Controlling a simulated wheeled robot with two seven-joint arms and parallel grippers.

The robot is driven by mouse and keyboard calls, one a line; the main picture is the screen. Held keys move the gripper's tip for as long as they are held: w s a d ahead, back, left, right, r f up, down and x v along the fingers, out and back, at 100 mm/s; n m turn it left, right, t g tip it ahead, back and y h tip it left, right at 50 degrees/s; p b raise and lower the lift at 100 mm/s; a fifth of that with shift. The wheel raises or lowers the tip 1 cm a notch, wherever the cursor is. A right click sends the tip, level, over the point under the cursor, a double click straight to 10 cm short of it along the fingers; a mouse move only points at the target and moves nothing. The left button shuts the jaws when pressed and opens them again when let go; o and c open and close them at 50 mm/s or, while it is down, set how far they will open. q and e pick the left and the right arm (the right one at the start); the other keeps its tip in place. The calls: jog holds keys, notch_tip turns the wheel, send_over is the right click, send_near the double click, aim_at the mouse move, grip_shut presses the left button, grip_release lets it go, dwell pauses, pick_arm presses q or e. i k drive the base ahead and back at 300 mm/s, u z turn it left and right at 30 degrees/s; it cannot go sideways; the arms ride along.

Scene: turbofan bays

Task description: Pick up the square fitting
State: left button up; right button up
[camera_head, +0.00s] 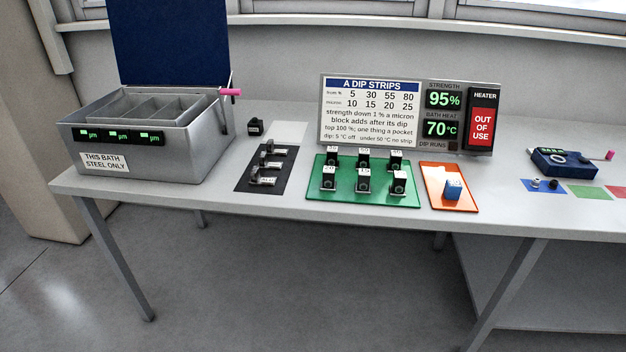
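No thing in view is plainly marked as the square fitting. Two very small parts lie at the blue patch on the right of the table: a greyish one (536,183) and a darker one (553,184). They are too small for me to tell which is square. Neither of my grippers is in view.
A steel bath (190,150) with a raised blue lid (172,40) stands at left. A black mat (246,182) and green tray (318,198) hold several small blocks. Behind is a sign panel (370,112). A dark blue device (565,163) sits at right. The front table strip is clear.

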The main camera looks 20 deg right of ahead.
aim_at(397, 189)
jog(key=u, duration=0.5)
jog(key=i, duration=1.35)
jog(key=z, duration=1.35)
